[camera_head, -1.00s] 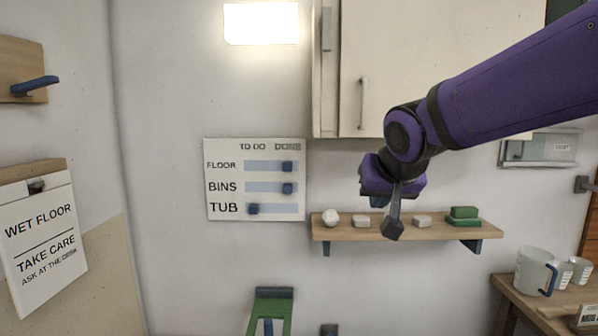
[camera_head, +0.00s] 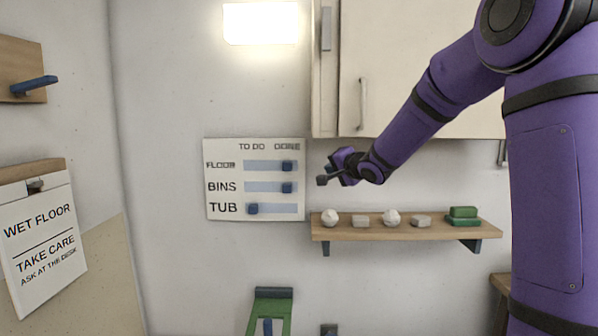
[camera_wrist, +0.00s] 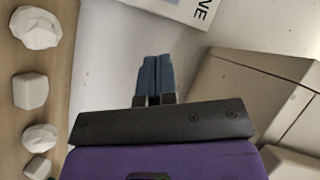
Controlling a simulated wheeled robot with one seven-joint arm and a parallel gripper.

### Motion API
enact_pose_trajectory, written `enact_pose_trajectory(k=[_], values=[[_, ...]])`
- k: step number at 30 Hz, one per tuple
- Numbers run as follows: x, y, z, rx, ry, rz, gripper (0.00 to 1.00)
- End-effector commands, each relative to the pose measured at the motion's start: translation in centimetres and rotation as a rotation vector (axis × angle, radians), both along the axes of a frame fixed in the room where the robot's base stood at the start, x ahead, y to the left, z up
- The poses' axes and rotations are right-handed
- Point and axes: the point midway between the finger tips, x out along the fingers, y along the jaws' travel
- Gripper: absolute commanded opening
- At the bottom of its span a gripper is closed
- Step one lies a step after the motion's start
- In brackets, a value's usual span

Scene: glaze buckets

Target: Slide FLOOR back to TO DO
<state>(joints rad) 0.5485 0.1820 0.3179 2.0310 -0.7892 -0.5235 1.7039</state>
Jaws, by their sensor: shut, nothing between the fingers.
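The white board (camera_head: 227,151) hangs on the wall with rows FLOOR, BINS and TUB under TO DO and DONE. The FLOOR slider (camera_head: 287,166) is a blue block at the DONE end of its track. The BINS slider (camera_head: 287,188) is also at the DONE end; the TUB slider (camera_head: 253,209) is at the TO DO end. My gripper (camera_head: 322,181) is shut and empty, to the right of the board and apart from the sliders. In the wrist view its blue fingers (camera_wrist: 155,78) are together, and the board's corner (camera_wrist: 185,8) with "NE" shows at the top.
A wooden shelf (camera_head: 372,233) with white lumps and green blocks (camera_head: 463,213) lies below my gripper. A cream cabinet (camera_head: 415,75) hangs above right. A WET FLOOR sign (camera_head: 45,240) hangs at the left. The wall left of the board is clear.

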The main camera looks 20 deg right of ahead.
Motion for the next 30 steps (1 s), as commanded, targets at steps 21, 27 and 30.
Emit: enact_pose_trajectory(k=[21,27,30], values=[[4.6,-3.3,-3.3,0.483,-0.083,0.191,0.00],[4.6,-3.3,-3.3,0.480,-0.082,0.190,0.00],[5.0,-3.1,-3.3,0.480,-0.082,0.190,0.00]])
